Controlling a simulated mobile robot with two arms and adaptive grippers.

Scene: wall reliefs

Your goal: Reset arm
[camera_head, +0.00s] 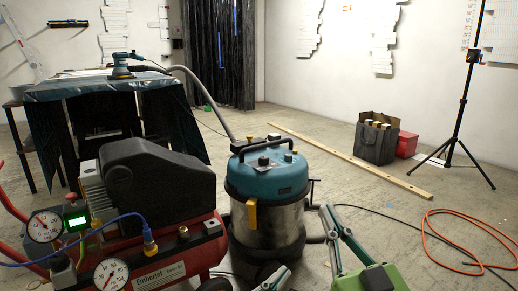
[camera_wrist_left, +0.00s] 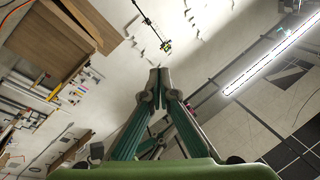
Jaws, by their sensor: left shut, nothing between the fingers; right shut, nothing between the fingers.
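My left gripper (camera_head: 273,279) shows only as green and grey finger parts at the bottom edge of the head view, left of my other gripper. In the left wrist view my left gripper (camera_wrist_left: 159,78) points up the picture, its green fingers meeting at the grey tips with nothing between them. My right gripper (camera_head: 330,211) is at the bottom of the head view, its green body at the lower right and its fingers pointing up. Its fingertips are together and empty, in front of the floor beside the vacuum. Most of both arms is out of view.
A blue and steel vacuum (camera_head: 270,205) stands close by, with a red and black compressor (camera_head: 160,190) to its left. A covered table (camera_head: 100,84) is behind. A wooden plank (camera_head: 350,158), a dark bag (camera_head: 374,142), a tripod (camera_head: 464,100) and an orange hose (camera_head: 428,235) are on the right.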

